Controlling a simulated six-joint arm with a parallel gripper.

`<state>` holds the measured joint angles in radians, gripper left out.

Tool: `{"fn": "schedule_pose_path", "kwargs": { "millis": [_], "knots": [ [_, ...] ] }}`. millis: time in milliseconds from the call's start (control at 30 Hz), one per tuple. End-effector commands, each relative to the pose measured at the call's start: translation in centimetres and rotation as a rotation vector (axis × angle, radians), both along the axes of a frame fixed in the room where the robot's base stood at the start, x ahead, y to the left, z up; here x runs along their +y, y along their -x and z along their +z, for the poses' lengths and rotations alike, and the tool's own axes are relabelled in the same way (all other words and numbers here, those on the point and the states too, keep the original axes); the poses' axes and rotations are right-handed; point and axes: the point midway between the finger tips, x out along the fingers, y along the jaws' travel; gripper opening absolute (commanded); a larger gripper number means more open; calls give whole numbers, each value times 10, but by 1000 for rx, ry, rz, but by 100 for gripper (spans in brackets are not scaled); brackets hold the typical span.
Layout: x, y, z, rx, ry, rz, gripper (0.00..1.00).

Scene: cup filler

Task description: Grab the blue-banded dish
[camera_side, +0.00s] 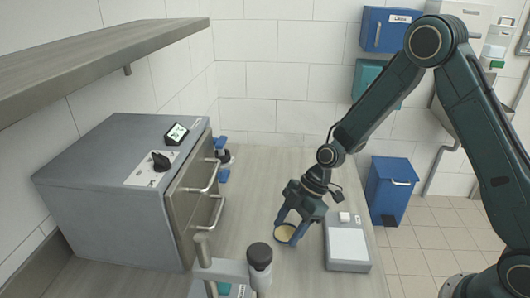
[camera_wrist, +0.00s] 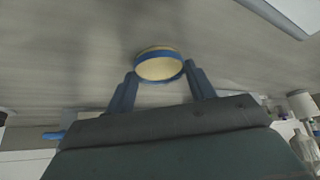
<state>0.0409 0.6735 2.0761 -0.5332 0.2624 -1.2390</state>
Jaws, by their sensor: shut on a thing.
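The blue-banded dish (camera_side: 285,233) is round and cream-coloured with a blue band. It is at the counter surface in the side view, left of the scale-like device. My gripper (camera_side: 289,220) reaches down to it, with its fingers at the dish. In the wrist view the dish (camera_wrist: 159,66) is between the tips of my gripper's two blue fingers (camera_wrist: 160,80), which are shut on its sides. The dish looks empty. Whether its base touches the counter is hard to tell.
A white and grey scale-like device (camera_side: 347,246) lies just right of the dish. A grey drawer cabinet (camera_side: 125,190) stands at the left. A dispenser with a black knob (camera_side: 259,257) rises in front. The counter (camera_side: 262,180) behind the dish is clear.

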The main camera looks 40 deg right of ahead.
Motion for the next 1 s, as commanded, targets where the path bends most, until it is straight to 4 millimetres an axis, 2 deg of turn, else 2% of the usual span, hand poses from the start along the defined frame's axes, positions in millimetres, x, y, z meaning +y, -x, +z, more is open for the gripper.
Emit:
{"fn": "schedule_pose_path", "kwargs": {
  "millis": [267, 467, 667, 1000],
  "knots": [
    [0, -1, 11, -2, -1, 0, 33],
    [0, -1, 33, -4, 1, 0, 33],
    [0, -1, 68, -6, -1, 0, 33],
    [0, -1, 143, -7, -1, 1, 33]
  ]
}}
